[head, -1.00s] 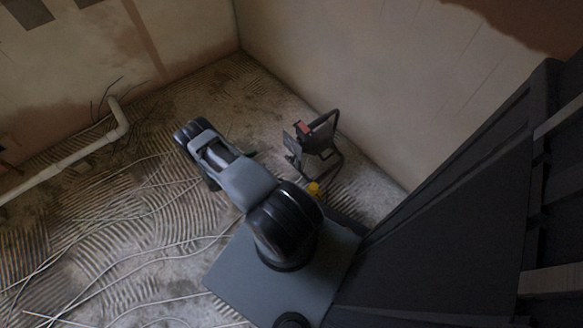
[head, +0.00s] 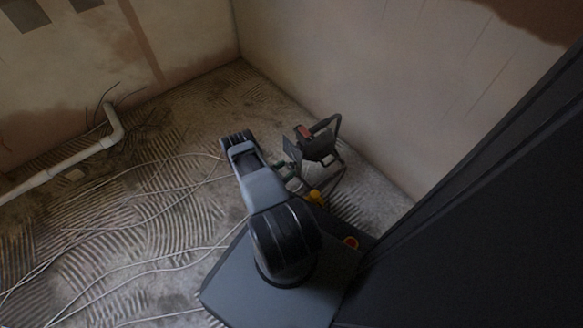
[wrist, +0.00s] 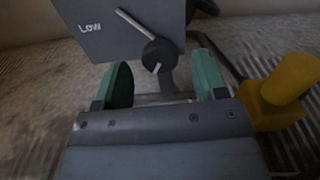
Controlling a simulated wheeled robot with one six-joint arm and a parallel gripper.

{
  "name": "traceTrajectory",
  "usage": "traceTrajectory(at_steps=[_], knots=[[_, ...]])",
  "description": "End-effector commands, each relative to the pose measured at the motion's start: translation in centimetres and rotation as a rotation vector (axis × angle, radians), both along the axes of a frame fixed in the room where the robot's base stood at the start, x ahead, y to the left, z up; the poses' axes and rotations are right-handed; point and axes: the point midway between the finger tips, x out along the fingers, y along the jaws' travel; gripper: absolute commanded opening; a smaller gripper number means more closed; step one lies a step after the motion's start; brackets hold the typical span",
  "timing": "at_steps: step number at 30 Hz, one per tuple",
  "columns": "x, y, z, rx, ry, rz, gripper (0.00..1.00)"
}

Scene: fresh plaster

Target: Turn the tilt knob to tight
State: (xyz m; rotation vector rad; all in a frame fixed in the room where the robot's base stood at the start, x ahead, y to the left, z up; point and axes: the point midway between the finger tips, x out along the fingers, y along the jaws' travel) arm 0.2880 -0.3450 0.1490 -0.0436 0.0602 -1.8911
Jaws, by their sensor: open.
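A dark work lamp (head: 318,147) on a tubular stand stands on the floor near the wall. In the wrist view its grey panel (wrist: 105,42) reads "Low" at the left, with a slanted white line. A round black knob (wrist: 158,56) with a white mark pointing down sits at the panel's lower edge. A yellow knob-like part (wrist: 282,88) is at the right; it also shows in the head view (head: 316,197). I cannot tell which is the tilt knob; no "tight" label is readable. My gripper (wrist: 162,78) is open, its green fingers either side below the black knob, apparently holding nothing.
White pipe (head: 75,157) runs along the left floor, and loose pale cables (head: 140,262) cross the ridged floor. The plastered wall (head: 400,90) rises close behind the lamp. Floor left of the lamp is mostly clear apart from cables.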

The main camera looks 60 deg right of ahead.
Motion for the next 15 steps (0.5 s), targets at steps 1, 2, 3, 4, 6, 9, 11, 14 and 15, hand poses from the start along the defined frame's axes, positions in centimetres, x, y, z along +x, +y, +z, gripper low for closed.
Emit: traceTrajectory(at_steps=[1, 2, 3, 4, 6, 9, 11, 14, 15], knots=[[-0.3, -0.7, -0.1, 0.000, -0.001, -0.003, 0.65], [-0.4, -1.0, -0.1, 0.000, -0.001, -0.003, 0.65], [-0.5, -1.4, -0.1, 0.000, -0.001, -0.003, 0.65], [-0.6, -1.7, -0.1, 0.001, 0.000, -0.002, 0.65], [-0.7, -2.2, -0.1, 0.001, 0.001, -0.002, 0.65], [-0.9, -2.6, 0.0, 0.001, 0.001, 0.000, 0.65], [-0.9, -2.8, 0.0, 0.001, 0.001, 0.000, 0.65], [-1.0, -2.9, 0.0, 0.001, 0.001, 0.000, 0.65], [-0.9, -2.9, 0.0, 0.001, 0.001, 0.000, 0.65]])
